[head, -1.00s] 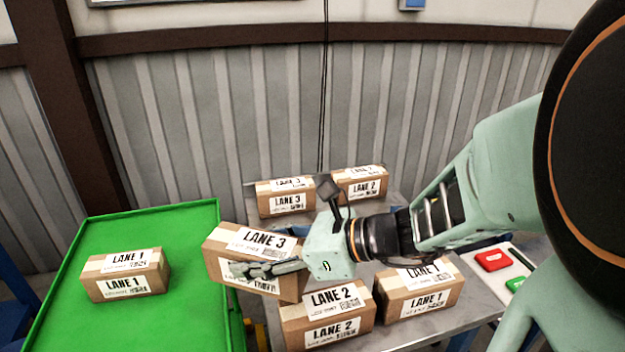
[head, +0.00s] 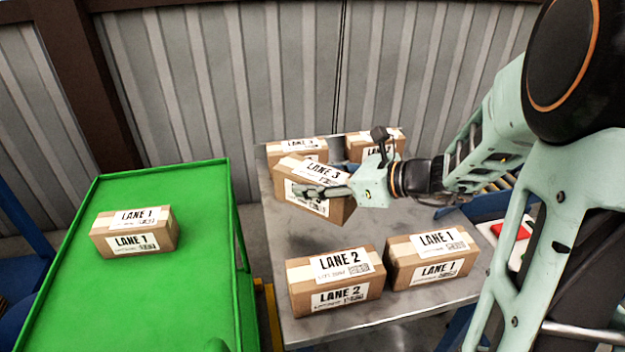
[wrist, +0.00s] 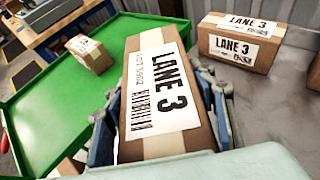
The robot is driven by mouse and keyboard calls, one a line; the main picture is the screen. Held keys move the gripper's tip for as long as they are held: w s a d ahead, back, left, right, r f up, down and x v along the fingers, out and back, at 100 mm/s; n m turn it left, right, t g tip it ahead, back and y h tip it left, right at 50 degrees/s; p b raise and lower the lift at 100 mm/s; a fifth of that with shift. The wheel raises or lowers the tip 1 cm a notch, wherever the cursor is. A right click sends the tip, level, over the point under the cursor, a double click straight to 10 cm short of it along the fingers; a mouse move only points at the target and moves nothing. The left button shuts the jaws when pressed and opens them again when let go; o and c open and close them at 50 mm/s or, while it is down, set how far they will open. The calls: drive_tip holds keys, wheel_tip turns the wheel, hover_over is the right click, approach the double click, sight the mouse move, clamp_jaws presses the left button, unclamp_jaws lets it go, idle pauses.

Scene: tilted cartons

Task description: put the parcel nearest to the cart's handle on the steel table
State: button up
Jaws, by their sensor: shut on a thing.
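A brown LANE 3 parcel (head: 325,172) is in my gripper (head: 312,192), which is shut on it. It hangs slightly tilted above the back left part of the steel table (head: 400,312), with a dark shadow below. In the wrist view the same parcel (wrist: 158,95) sits between my fingers (wrist: 168,118). The green cart (head: 120,300) stands left of the table. One LANE 1 parcel (head: 134,232) lies on it. I cannot make out the cart's handle.
A LANE 2 parcel (head: 335,283) and a LANE 1 parcel (head: 432,258) stand at the table's front. Two parcels stand at the back, one LANE 3 (head: 297,147), one partly hidden (head: 375,142). Bare table lies between the rows. A red button (head: 512,231) is at the right.

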drive_tip(key=w+f, duration=0.2)
drive_tip(key=w+f+b, duration=0.1)
drive_tip(key=w+f, duration=0.1)
drive_tip(key=f, duration=0.1)
drive_tip(key=shift+a, duration=0.2)
drive_tip(key=shift+f+b, duration=0.3)
drive_tip(key=shift+f, duration=1.1)
drive_tip(key=shift+f, duration=0.25)
drive_tip(key=o, duration=1.5)
drive_tip(key=shift+c, duration=0.2)
drive_tip(key=shift+r, duration=0.1)
